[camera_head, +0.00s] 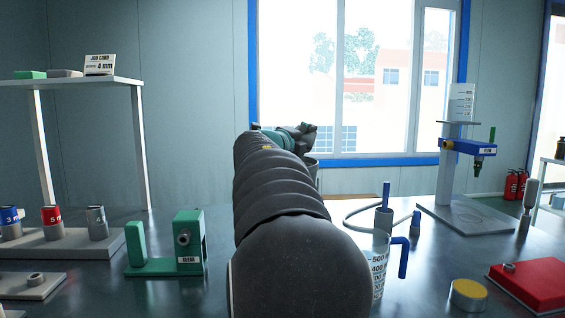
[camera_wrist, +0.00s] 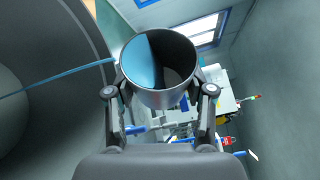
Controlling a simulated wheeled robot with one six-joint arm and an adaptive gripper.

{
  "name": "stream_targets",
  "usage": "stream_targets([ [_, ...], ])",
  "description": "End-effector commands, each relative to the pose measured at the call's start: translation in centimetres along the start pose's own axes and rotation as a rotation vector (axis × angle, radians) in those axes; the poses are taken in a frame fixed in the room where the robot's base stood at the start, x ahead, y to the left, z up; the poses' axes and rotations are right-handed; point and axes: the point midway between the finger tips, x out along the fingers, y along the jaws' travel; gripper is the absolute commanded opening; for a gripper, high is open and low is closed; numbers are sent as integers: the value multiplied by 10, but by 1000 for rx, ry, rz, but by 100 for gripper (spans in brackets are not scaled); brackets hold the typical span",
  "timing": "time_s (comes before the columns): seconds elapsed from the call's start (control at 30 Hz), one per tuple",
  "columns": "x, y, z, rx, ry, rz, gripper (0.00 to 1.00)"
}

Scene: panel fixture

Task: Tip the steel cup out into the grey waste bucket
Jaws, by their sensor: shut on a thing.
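The steel cup (camera_wrist: 158,92) fills the middle of the wrist view, its open mouth showing blue liquid along the left inside wall. My gripper (camera_wrist: 160,91) is shut on it, one finger on each side. A thin blue stream (camera_wrist: 60,80) runs from the cup's lip leftward across the mouth of the large grey bucket (camera_wrist: 88,50). The bucket's rim and inside fill the left of that view. In the head view my arm hides most of the gripper, and a small grey rim shows just right of the arm; I cannot tell whether it is cup or bucket.
A measuring jug (camera_head: 380,262) with a blue handle stands right of my arm. A green fixture (camera_head: 180,246) stands to the left. A stand with a blue arm (camera_head: 466,147), a red block (camera_head: 535,284) and a yellow-topped tin (camera_head: 468,294) are at the right.

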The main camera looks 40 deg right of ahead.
Motion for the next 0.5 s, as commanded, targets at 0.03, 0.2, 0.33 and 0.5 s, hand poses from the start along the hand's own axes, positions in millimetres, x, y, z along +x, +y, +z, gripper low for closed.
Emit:
stream_targets([
  [0.03,0,0,0,-4,-1,-2,10],
  [0.2,-1,0,2,-20,-3,-8,10],
  [0.33,-2,-1,3,-33,-5,-13,10],
  [0.5,-4,-1,5,-47,-8,-19,10],
])
